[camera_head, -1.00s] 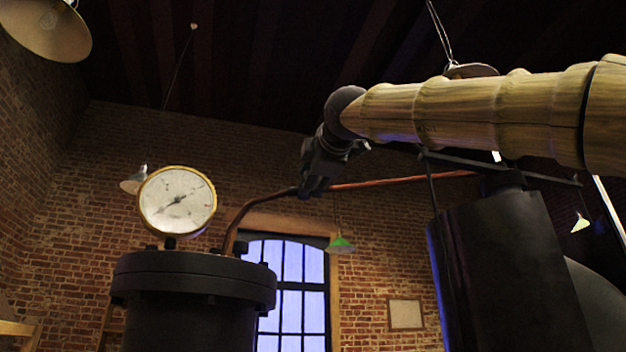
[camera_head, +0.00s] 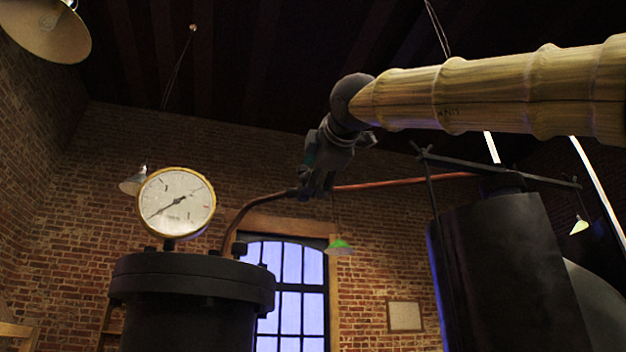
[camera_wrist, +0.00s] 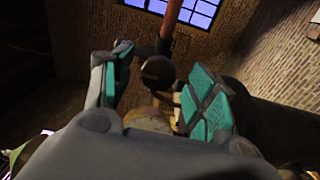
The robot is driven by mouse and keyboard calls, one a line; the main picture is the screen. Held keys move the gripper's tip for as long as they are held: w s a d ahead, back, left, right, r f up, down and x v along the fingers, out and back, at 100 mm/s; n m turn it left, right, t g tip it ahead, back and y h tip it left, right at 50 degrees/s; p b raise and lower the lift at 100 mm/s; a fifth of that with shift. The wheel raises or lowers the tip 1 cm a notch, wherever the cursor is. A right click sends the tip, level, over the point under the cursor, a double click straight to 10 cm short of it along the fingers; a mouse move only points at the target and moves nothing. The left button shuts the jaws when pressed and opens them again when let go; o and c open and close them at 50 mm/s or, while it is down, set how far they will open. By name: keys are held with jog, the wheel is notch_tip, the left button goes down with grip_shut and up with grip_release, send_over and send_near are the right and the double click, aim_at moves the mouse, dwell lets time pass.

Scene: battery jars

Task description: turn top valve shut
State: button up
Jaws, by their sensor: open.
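A copper pipe (camera_head: 240,218) rises from the dark left vessel and runs right towards the dark right tank. My gripper (camera_head: 316,187) is at the pipe's bend and hides the fitting there in the head view. In the wrist view my gripper (camera_wrist: 160,68) is open, its teal-padded fingers on either side of a dark round fitting (camera_wrist: 156,72) on the pipe. A dull yellowish round part (camera_wrist: 148,119) lies lower between the fingers, close to the palm. I cannot tell which part is the valve's handle, or whether the fingers touch it.
A round gauge (camera_head: 176,203) stands on the left vessel (camera_head: 190,315). The right tank (camera_head: 505,270) has thin rods and a crossbar (camera_head: 500,169) at its top, below my arm. A green-shaded lamp (camera_head: 340,246) hangs near the window (camera_head: 290,300).

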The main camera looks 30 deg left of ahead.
jog(key=v, duration=0.9)
jog(key=shift+a, duration=0.1)
dwell(0.4)
